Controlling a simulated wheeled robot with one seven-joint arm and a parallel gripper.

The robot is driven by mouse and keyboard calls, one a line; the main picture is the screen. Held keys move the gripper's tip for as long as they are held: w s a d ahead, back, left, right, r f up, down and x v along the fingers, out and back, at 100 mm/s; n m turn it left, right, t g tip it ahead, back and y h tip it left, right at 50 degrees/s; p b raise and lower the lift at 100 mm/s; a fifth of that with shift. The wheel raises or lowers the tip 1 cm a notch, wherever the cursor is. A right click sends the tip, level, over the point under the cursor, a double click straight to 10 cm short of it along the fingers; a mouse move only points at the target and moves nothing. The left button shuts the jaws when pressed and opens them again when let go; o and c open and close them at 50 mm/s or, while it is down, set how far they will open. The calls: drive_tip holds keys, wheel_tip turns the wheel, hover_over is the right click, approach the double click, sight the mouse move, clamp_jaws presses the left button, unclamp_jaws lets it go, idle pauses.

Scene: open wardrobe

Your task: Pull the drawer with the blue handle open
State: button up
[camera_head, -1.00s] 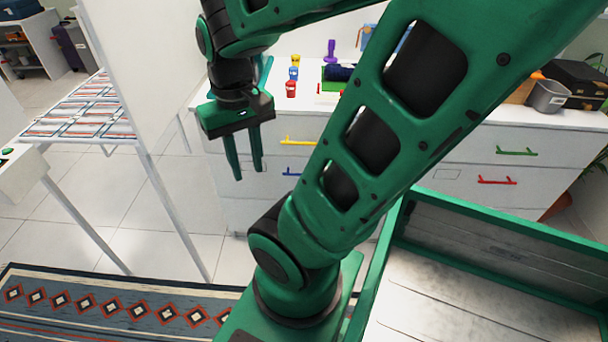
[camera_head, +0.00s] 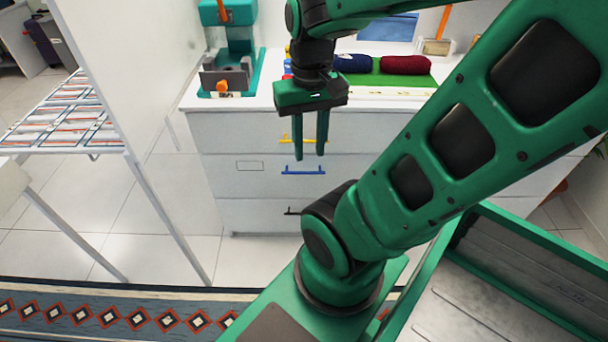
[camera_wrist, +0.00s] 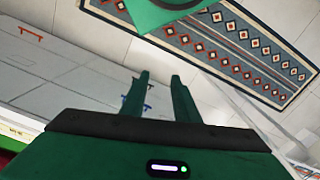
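The blue handle (camera_head: 303,171) is a thin bar on the front of the middle drawer (camera_head: 225,172) in a white dresser's left column. The drawer front sits flush with the dresser. My gripper (camera_head: 309,157) points down, its two green fingers apart with nothing between them. In the head view its tips appear just above the blue handle; the distance between them is hard to judge.
A yellow handle (camera_head: 285,139) is on the drawer above, and a dark handle (camera_head: 292,211) on the one below. A teal machine (camera_head: 240,45) and rolled cloths (camera_head: 405,65) stand on the dresser top. A white panel (camera_head: 125,70) and rack (camera_head: 70,115) are at left; a patterned rug (camera_head: 110,315) lies in front.

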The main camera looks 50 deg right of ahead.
drive_tip(key=w+d+f+m+y, duration=0.1)
drive_tip(key=w+d+f+y, duration=0.2)
drive_tip(key=w+d+f, duration=0.4)
drive_tip(key=w+d+f+y, duration=0.2)
drive_tip(key=w+d+f, duration=0.3)
drive_tip(key=f, duration=0.4)
drive_tip(key=m+t, duration=0.9)
drive_tip(key=t, duration=0.8)
approach(303, 173)
drive_tip(key=x, duration=1)
drive_tip(key=shift+w+d+f, duration=0.1)
drive_tip(key=shift+w+f, duration=0.05)
drive_tip(key=shift+f, duration=0.1)
drive_tip(key=shift+c, duration=0.4)
